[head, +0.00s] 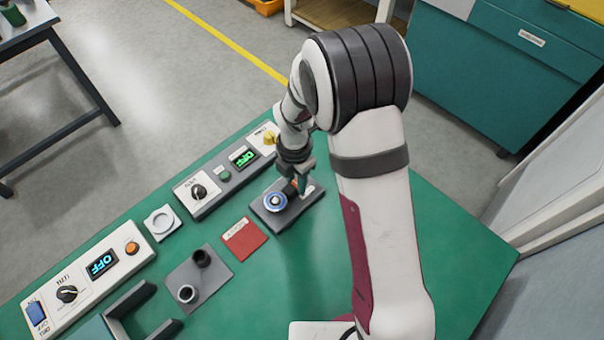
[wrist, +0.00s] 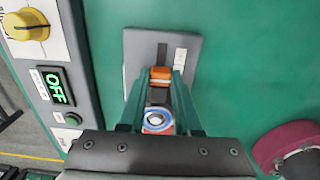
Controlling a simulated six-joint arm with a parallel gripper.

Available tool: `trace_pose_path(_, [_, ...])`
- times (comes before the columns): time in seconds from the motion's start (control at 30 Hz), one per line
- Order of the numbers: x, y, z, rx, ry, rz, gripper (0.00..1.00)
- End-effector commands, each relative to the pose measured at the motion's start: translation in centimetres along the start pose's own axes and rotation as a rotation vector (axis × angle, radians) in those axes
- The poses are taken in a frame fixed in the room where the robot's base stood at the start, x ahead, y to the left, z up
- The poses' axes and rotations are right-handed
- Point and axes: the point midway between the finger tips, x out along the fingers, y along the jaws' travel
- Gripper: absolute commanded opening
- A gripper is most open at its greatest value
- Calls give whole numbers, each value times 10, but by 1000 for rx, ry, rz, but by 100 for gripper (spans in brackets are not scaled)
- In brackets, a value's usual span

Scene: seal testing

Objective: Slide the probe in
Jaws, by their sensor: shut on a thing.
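My gripper (head: 300,178) points down over the grey plate (head: 262,214) on the green table. In the wrist view, its fingers (wrist: 162,88) are shut on an orange-and-dark piece, the probe (wrist: 160,74). The probe's lower end is hidden.
A control box with a green OFF display (head: 243,157) stands close behind the plate. The table right of the plate is clear.

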Motion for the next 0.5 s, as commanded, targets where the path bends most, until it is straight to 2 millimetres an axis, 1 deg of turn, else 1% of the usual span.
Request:
trace_pose_path(0.03, [-1,2,-4,1,2,3,0])
trace_pose_path(0.23, [0,1,-5,2,5,1,0])
trace_pose_path(0.27, [0,1,-5,2,5,1,38])
trace_pose_path(0.3, [0,1,-5,1,4,1,45])
trace_pose_path(0.4, [0,1,-4,1,4,0,62])
trace_pose_path(0.5, [0,0,-4,1,4,-1,62])
